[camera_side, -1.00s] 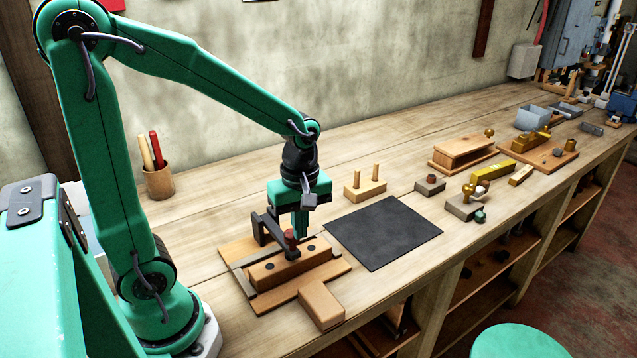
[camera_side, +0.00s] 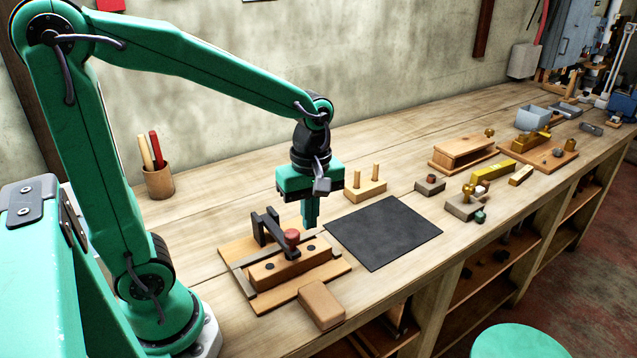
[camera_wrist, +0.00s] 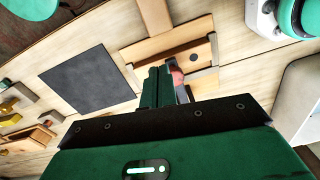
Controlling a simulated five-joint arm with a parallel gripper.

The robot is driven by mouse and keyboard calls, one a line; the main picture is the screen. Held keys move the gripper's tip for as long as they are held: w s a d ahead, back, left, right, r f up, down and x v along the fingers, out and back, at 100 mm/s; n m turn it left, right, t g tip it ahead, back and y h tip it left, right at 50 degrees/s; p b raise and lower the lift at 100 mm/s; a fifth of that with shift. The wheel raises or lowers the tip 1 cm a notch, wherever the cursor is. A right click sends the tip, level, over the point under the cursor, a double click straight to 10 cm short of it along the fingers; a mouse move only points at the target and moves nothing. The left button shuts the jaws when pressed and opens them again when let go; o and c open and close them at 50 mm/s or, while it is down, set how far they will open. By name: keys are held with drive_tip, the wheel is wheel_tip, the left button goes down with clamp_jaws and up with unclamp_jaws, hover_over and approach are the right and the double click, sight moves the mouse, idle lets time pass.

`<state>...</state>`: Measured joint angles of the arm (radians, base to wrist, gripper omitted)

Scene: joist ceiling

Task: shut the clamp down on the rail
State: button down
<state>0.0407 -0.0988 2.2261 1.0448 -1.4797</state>
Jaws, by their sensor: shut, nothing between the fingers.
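The clamp (camera_side: 273,229) is a dark lever on a dark upright with a red knob (camera_side: 291,237) on it. Its lever reaches over the wooden rail (camera_side: 275,272), its free end low at the rail's top; exact contact is too small to tell. The rail lies on a wooden base board (camera_side: 333,268). My gripper (camera_side: 310,226) is shut and empty, pointing down just above and right of the knob, apart from it. In the wrist view my gripper (camera_wrist: 156,72) partly hides the clamp, and the red knob (camera_wrist: 177,77) shows beside the fingers.
A loose wooden block (camera_side: 321,305) lies by the board's front corner. A black mat (camera_side: 384,233) lies to the right, bare. A two-peg block (camera_side: 365,188) and a tool cup (camera_side: 158,182) stand behind. Several fixtures stand farther right, including a brass-knobbed one (camera_side: 463,205).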

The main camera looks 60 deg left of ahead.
drive_tip(key=d, duration=0.7)
drive_tip(key=shift+w+d+r, duration=0.15)
drive_tip(key=shift+d+r, duration=0.25)
drive_tip(key=shift+r, duration=0.05)
drive_tip(key=s+a+r+m+t, duration=0.6)
drive_tip(key=a+m, duration=0.3)
drive_tip(key=m, duration=0.7)
drive_tip(key=shift+s+r, duration=0.25)
drive_tip(key=shift+s, duration=0.35)
idle(1.0)
